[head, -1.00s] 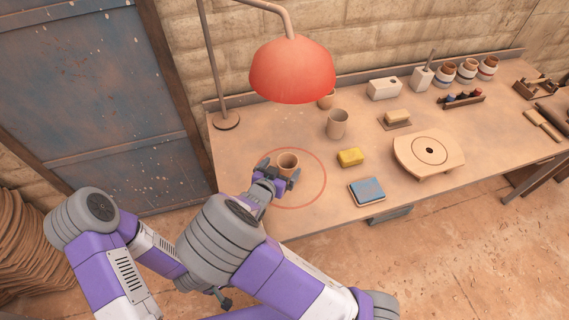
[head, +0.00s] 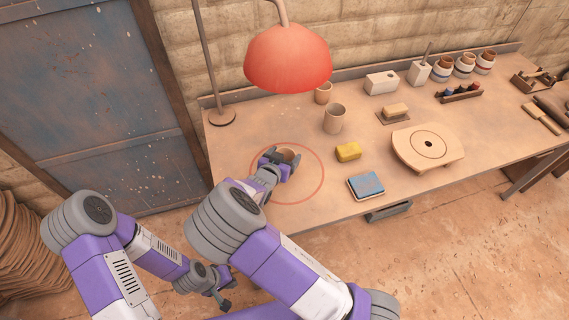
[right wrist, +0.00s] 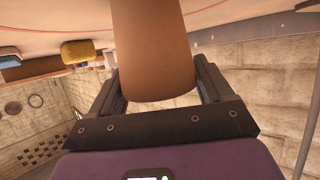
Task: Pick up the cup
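The cup (head: 288,154) is a small brown clay cup on the workbench, inside a red ring marked on its top. My right gripper (head: 281,158) is at the cup, with one finger on each side of it. In the right wrist view the cup (right wrist: 155,50) fills the space between the fingers and its lower part in the picture is close to the palm. Whether both fingers press on it is not clear. My left gripper (head: 218,290) hangs low in front of the bench, away from the cup; its fingers are too small to judge.
A red lamp (head: 288,60) hangs above and behind the cup. A taller mug (head: 334,119), a yellow sponge (head: 348,152) and a blue pad (head: 366,187) stand to the right. The bench left of the cup is clear.

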